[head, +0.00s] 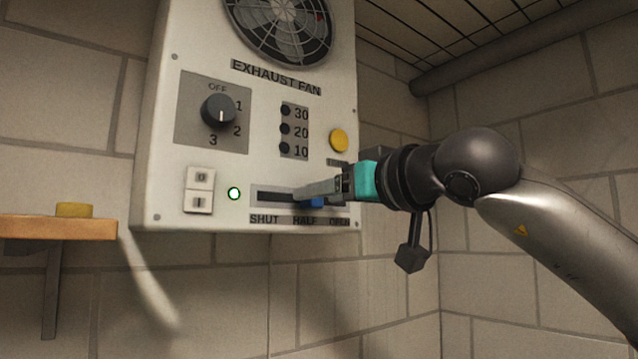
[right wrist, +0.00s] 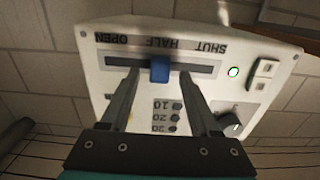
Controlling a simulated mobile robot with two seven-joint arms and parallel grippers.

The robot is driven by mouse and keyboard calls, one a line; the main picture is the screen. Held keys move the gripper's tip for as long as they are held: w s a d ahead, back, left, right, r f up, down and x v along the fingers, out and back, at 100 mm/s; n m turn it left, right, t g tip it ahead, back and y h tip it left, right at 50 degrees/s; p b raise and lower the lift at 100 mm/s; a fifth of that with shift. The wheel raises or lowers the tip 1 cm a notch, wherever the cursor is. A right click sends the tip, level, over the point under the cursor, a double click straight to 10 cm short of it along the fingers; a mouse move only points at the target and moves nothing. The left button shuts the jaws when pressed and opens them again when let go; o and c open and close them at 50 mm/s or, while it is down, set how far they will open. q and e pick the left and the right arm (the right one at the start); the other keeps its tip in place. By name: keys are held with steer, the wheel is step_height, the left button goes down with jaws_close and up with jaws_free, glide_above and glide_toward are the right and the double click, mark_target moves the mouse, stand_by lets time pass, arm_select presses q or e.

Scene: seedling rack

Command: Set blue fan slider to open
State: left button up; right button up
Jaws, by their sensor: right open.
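The blue fan slider (head: 312,202) sits in a dark horizontal slot on the white exhaust fan panel (head: 165,130), close to the HALF label. In the right wrist view, turned upside down, the blue slider (right wrist: 160,68) shows whole, with OPEN at the left and SHUT at the right. My right gripper (head: 302,191) reaches in from the right at the slot. Its open fingers in the right wrist view (right wrist: 160,82) stand on either side of the slider, with visible gaps. In the head view the fingers partly hide the slot. My left gripper is not in view.
The panel also carries a dial (head: 219,111), a yellow button (head: 339,140), a rocker switch (head: 199,190) and a lit green lamp (head: 234,193). A fan grille (head: 283,22) is above. A wooden shelf (head: 58,228) juts out at the left. Space below the panel is clear.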

steer(key=shift+x, duration=0.9)
steer(key=shift+d, duration=0.1)
steer(key=shift+c, duration=0.2)
jaws_close()
stand_by(0.6)
